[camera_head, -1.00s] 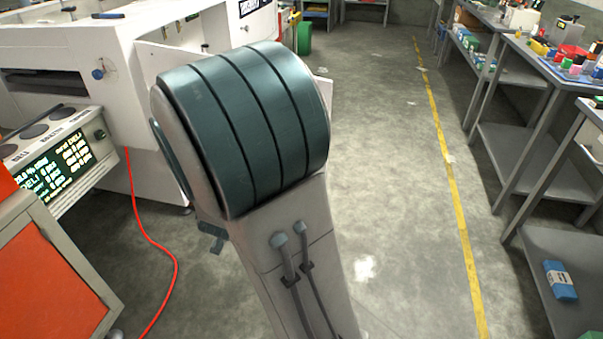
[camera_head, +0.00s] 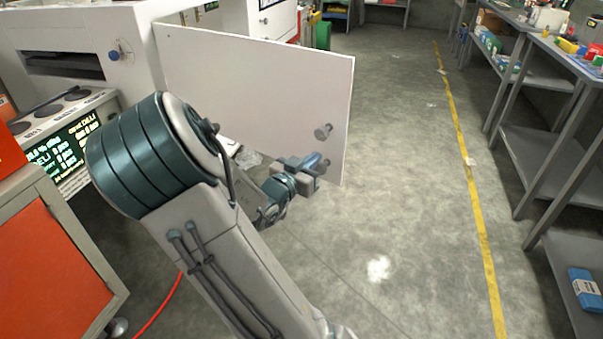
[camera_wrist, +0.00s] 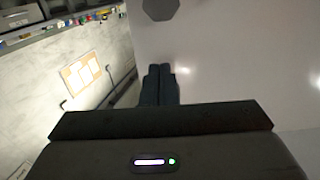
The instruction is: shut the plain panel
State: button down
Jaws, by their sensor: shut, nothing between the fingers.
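The plain white panel (camera_head: 250,85) stands open, swung out from the white machine in the head view, with a grey round knob (camera_head: 323,131) near its free edge. My gripper (camera_head: 322,166) is at the panel's lower free corner, below the knob, with its fingers together and nothing between them. In the wrist view the panel (camera_wrist: 230,60) fills the right side and the knob (camera_wrist: 160,8) is at the top. My shut fingers (camera_wrist: 159,75) point toward the panel's edge. I cannot tell whether they touch it.
The white machine (camera_head: 60,40) stands at the back left. An orange cabinet (camera_head: 50,270) and a display unit (camera_head: 65,145) are at the left. Grey shelving (camera_head: 540,130) with several items lines the right. The floor between, with a yellow line (camera_head: 465,160), is clear.

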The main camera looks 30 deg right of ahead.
aim_at(331, 144)
jog(key=b+x, duration=0.1)
jog(key=x, duration=0.5)
jog(key=shift+d, duration=0.1)
